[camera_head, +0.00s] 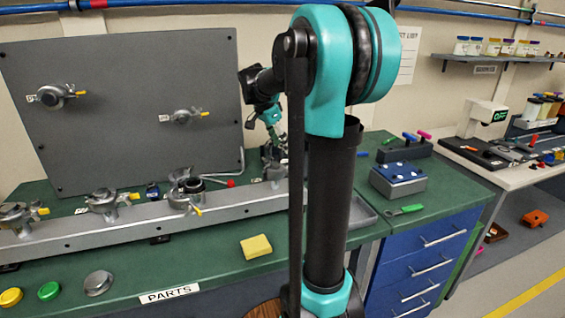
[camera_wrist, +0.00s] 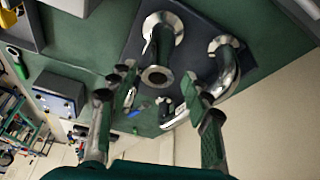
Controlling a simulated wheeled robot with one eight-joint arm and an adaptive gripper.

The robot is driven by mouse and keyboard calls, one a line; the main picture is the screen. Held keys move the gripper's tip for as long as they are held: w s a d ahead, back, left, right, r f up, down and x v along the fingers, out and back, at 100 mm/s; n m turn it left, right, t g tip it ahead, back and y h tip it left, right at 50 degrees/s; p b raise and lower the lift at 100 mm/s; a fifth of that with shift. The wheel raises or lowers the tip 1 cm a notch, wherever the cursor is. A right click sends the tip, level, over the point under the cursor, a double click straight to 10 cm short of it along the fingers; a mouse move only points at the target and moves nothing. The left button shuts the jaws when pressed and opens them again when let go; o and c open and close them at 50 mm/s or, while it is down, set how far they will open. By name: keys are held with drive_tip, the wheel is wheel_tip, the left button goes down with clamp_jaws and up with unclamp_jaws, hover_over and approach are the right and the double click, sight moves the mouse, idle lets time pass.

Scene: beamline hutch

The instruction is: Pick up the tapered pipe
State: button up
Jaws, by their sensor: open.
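In the wrist view a metal pipe with a wide flange at one end and a smaller one at the other, seemingly the tapered pipe (camera_wrist: 159,50), is on a dark mat (camera_wrist: 197,30). My gripper (camera_wrist: 158,82) is open. Its two fingers show left and right of the pipe's smaller flange, with nothing held. I cannot tell whether either finger touches the pipe. In the head view my gripper (camera_head: 270,148) is low over the back of the green bench, partly hidden by my arm. The tapered pipe cannot be made out there.
A curved elbow pipe (camera_wrist: 230,65) lies close to the right finger. A grey rail (camera_head: 130,222) with clamps runs along the bench, before a tall grey panel (camera_head: 130,130). A yellow sponge (camera_head: 256,246) and a blue-topped box (camera_head: 398,180) also stand on the bench.

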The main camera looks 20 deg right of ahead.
sight(283, 158)
drive_tip(key=shift+x, duration=2.95)
drive_tip(key=shift+s, duration=0.15)
clamp_jaws()
